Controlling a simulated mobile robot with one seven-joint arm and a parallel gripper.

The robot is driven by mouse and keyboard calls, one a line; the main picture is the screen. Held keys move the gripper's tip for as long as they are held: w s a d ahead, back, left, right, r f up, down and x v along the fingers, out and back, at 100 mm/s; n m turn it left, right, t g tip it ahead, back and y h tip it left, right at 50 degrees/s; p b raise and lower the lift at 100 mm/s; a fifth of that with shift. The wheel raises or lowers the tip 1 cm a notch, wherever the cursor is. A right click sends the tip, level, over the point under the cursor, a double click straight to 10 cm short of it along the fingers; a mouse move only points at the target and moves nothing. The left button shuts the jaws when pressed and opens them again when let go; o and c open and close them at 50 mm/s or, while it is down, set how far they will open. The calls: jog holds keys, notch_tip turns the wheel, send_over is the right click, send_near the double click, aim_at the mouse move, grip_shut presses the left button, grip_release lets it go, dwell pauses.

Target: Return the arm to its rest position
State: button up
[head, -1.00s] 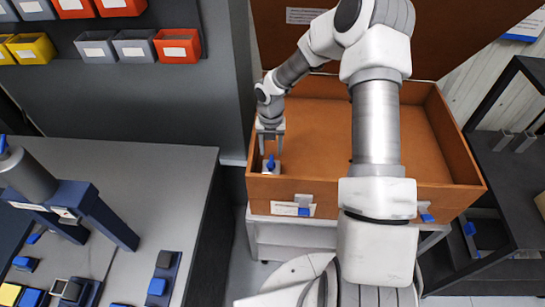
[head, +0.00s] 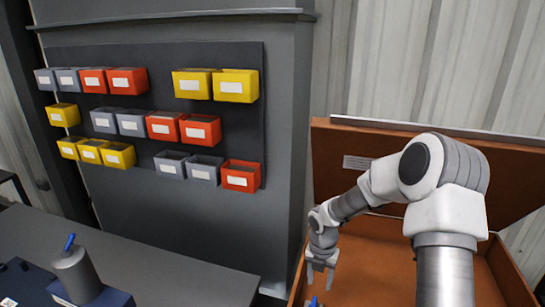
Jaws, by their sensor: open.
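My arm reaches over the orange-brown open crate (head: 375,262) at the lower right of the head view. My gripper (head: 320,282) points down inside the crate's left part. Its two fingers are apart and nothing shows between them. A small blue-topped item (head: 314,301) shows just below the fingertips at the bottom edge of the frame; most of it is cut off.
The crate's raised lid (head: 350,150) stands behind the arm, by a corrugated wall. A dark wall panel with yellow, grey and red bins (head: 240,175) is to the left.

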jog(key=s+d+r+m+t+h+b, duration=0.1)
jog(key=s+r+m, duration=0.5)
jog(key=r, duration=0.4)
jog(key=s+d+r+m+t+h+b, duration=0.1)
jog(key=s+r+m, duration=0.2)
jog(key=r+m, duration=0.55)
jog(key=s+a+r+m+t+y+b, duration=0.1)
jog(key=s+r+m, duration=0.2)
jog(key=s+m, duration=0.5)
jog(key=s+a+r+m+t+y+b, duration=0.1)
jog(key=s+r+m, duration=0.3)
jog(key=s+m, duration=0.4)
jog(key=shift+s+a+r+m+t+y, duration=0.25)
jog(key=shift+s+m+t+y, duration=0.1)
jog(key=shift+s+t, duration=0.45)
